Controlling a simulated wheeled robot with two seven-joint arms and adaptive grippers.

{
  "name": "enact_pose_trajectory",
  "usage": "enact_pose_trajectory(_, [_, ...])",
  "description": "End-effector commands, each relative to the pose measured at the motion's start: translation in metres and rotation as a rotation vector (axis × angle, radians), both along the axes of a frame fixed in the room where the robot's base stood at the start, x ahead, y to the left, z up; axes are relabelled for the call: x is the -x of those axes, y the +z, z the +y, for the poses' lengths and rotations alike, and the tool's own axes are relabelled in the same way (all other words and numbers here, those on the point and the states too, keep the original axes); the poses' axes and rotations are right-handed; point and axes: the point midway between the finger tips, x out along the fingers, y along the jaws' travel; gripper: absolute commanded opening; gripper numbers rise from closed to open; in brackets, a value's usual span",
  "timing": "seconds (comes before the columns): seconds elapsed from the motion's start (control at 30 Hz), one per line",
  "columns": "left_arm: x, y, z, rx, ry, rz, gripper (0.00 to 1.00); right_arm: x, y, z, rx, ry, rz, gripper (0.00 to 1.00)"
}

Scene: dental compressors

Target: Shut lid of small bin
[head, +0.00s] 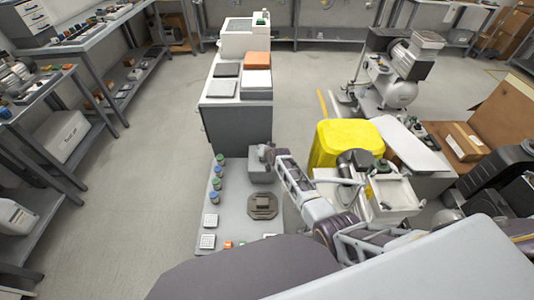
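A yellow bin-like container (344,137) stands right of centre. I cannot tell for certain that it is the small bin, nor whether it has a raised lid; its front is partly hidden by my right arm. My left gripper (267,153) is at the end of the arm reaching up and left, beside or over a small grey box (262,174) on the grey table. My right gripper (355,160) is in front of the yellow container, close to it; contact is unclear. Both grippers' fingers are too small to read. A white open box (397,192) sits right of the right gripper.
The grey table (235,190) bears several capped jars (216,171) and a dark octagonal plate (263,205). A white panel (410,143), a compressor (398,90) and cardboard boxes (465,142) are at right.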

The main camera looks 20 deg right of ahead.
Motion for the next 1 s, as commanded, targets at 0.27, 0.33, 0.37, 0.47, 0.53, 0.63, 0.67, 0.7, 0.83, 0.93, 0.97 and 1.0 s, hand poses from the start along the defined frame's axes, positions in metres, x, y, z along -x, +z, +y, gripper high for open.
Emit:
enact_pose_trajectory(0.27, [-0.001, 0.0, 0.002, -0.002, -0.001, -0.002, 0.5, 0.008, 0.006, -0.001, -0.001, 0.0, 0.0, 0.0])
enact_pose_trajectory(0.33, [-0.002, 0.0, 0.002, -0.002, -0.001, -0.002, 0.5, 0.011, 0.008, -0.002, -0.001, 0.0, 0.0, 0.0])
enact_pose_trajectory(0.37, [-0.002, 0.0, 0.002, -0.002, -0.001, -0.002, 0.5, 0.012, 0.009, -0.002, -0.002, 0.0, 0.0, 0.0])
enact_pose_trajectory(0.47, [-0.002, 0.0, 0.002, -0.002, -0.001, -0.002, 0.5, 0.016, 0.012, -0.003, -0.001, 0.0, -0.001, 0.0])
enact_pose_trajectory(0.53, [-0.002, 0.0, 0.002, -0.003, -0.001, -0.003, 0.5, 0.019, 0.014, -0.003, -0.001, -0.001, 0.0, 0.0])
enact_pose_trajectory(0.63, [-0.002, 0.0, 0.002, -0.003, -0.001, -0.003, 0.5, 0.023, 0.018, -0.004, -0.001, -0.001, -0.001, 0.0])
enact_pose_trajectory(0.67, [-0.002, 0.0, 0.002, -0.003, -0.001, -0.003, 0.5, 0.024, 0.019, -0.005, -0.001, -0.001, -0.001, 0.0])
enact_pose_trajectory(0.7, [-0.002, 0.0, 0.002, -0.003, -0.001, -0.003, 0.5, 0.026, 0.02, -0.005, 0.0, -0.001, 0.001, 0.0])
enact_pose_trajectory(0.83, [-0.002, 0.0, 0.002, -0.003, -0.001, -0.003, 0.5, 0.032, 0.025, -0.006, -0.001, -0.001, -0.001, 0.0])
enact_pose_trajectory(0.93, [-0.002, 0.0, 0.002, -0.003, -0.001, -0.003, 0.5, 0.037, 0.028, -0.007, -0.001, -0.001, 0.0, 0.0])
enact_pose_trajectory(0.97, [-0.002, 0.0, 0.002, -0.003, -0.001, -0.003, 0.5, 0.038, 0.029, -0.007, -0.001, 0.0, 0.001, 0.0])
enact_pose_trajectory(1.0, [-0.002, 0.0, 0.002, -0.003, -0.001, -0.003, 0.5, 0.04, 0.031, -0.007, -0.001, -0.001, 0.0, 0.0])
